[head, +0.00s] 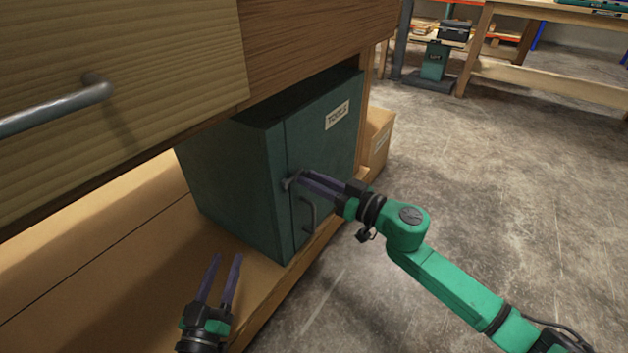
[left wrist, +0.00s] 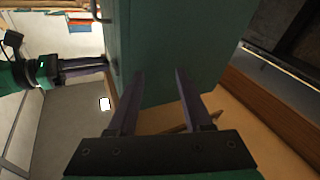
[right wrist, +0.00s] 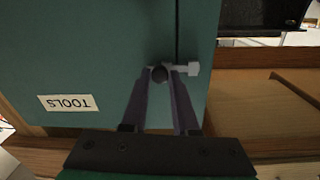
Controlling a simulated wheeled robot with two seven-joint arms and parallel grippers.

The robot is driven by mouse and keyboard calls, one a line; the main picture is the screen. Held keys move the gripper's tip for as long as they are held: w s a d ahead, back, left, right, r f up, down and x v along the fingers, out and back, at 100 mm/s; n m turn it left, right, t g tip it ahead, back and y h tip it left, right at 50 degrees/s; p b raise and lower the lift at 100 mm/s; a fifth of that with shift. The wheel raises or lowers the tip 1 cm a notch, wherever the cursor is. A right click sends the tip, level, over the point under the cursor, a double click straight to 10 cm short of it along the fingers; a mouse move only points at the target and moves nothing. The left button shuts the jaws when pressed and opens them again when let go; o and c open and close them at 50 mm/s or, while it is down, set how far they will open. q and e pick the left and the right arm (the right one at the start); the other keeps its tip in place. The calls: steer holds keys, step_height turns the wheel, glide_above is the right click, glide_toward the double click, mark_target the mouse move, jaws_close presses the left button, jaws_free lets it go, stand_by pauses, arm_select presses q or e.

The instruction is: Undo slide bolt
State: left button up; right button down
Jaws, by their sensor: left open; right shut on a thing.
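A dark green cabinet (head: 240,175) with a TOOLS label stands on the wooden shelf. Its slide bolt (head: 289,183) is on the front, near the door's edge. In the right wrist view the bolt has a dark round knob (right wrist: 159,73) and a light end piece (right wrist: 193,69) across the door seam. My right gripper (head: 300,182) is shut on the knob, its fingers on either side of it. My left gripper (head: 224,262) is open and empty above the shelf, in front of the cabinet's side. In the left wrist view its fingers (left wrist: 153,85) point toward the cabinet.
A curved door handle (head: 309,214) sits below the bolt. A wooden drawer with a grey handle (head: 60,108) overhangs the cabinet at the upper left. A cardboard box (head: 378,138) stands behind the cabinet. The concrete floor to the right is clear.

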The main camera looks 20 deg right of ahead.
mark_target(303, 165)
stand_by(0.3)
steer(key=shift+w+d, duration=0.1)
steer(key=shift+d, duration=0.05)
steer(key=shift+w+d+p, duration=0.75)
steer(key=shift+w+d, duration=0.1)
steer(key=shift+d, duration=0.15)
arm_select(q)
steer(key=s+f+g, duration=0.5)
steer(key=s+f, duration=0.4)
steer(key=f, duration=0.4)
steer(key=shift+d+f+n+y, duration=0.3)
steer(key=shift+d+f+n, duration=0.05)
steer(key=shift+f+n, duration=0.05)
arm_select(e)
steer(key=c, duration=0.7)
jaws_free()
steer(key=shift+d, duration=0.1)
arm_select(q)
steer(key=shift+w, duration=0.1)
